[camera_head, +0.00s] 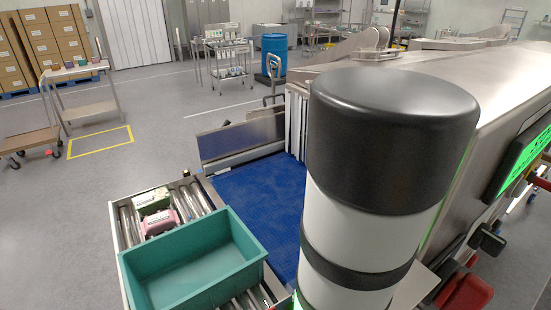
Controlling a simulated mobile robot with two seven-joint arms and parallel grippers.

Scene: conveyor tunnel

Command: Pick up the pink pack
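The pink pack (160,222) lies on a roller conveyor (128,222) at the lower left of the head view. It is right behind a teal crate (232,245), whose rear edge is close to it. A green and white pack (153,200) lies just behind the pink pack, close against it. Neither of my grippers shows in this view. A large white and black link of my own arm fills the middle right and hides what is behind it.
The teal crate looks empty. A blue belt (258,195) beside the rollers leads toward a steel tunnel machine (490,90). A low metal guard (240,138) borders the belt's far side. Two carts and a blue barrel (274,55) stand farther back. Floor at left is free.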

